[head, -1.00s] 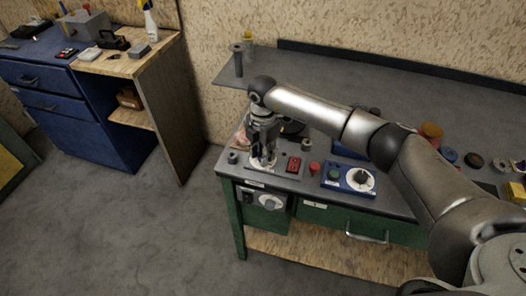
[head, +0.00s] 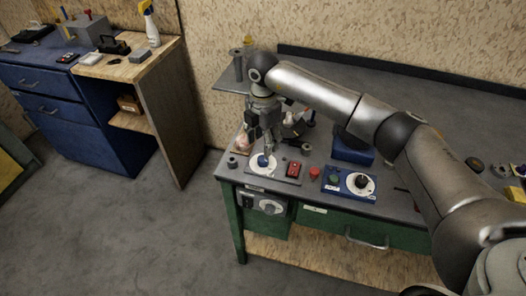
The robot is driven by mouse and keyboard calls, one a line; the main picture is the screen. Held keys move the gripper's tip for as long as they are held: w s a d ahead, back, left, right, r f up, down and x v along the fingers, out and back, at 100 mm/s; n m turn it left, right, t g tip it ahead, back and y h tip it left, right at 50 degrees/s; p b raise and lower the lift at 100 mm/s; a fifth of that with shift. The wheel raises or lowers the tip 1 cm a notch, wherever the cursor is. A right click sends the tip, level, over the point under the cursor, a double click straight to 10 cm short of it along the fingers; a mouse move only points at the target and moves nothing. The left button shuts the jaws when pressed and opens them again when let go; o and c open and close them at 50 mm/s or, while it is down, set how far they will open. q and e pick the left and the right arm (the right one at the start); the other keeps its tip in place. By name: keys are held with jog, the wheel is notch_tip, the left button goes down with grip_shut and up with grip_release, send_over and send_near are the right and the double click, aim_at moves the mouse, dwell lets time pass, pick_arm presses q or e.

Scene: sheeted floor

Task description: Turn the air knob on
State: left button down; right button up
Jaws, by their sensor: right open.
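A blue knob (head: 264,161) on a round white dial sits on a grey plate at the left front of the workbench (head: 330,203). A black knob (head: 361,181) on a white dial sits on a blue box to the right. Another dial (head: 268,207) is on the bench's green front. The labels are too small to read, so I cannot tell which is the air knob. My right gripper (head: 263,143) points down just above and behind the blue knob, open and empty. It appears apart from the knob. My left gripper is out of view.
A red switch (head: 292,170) and a red button (head: 314,172) are right of the blue knob. A small dark cylinder (head: 232,162) stands to its left. A blue block (head: 352,149) stands behind the black knob. My right arm crosses above the bench's right side.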

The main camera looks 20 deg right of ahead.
aim_at(263, 158)
notch_tip(263, 158, up, 5)
dwell(0.6)
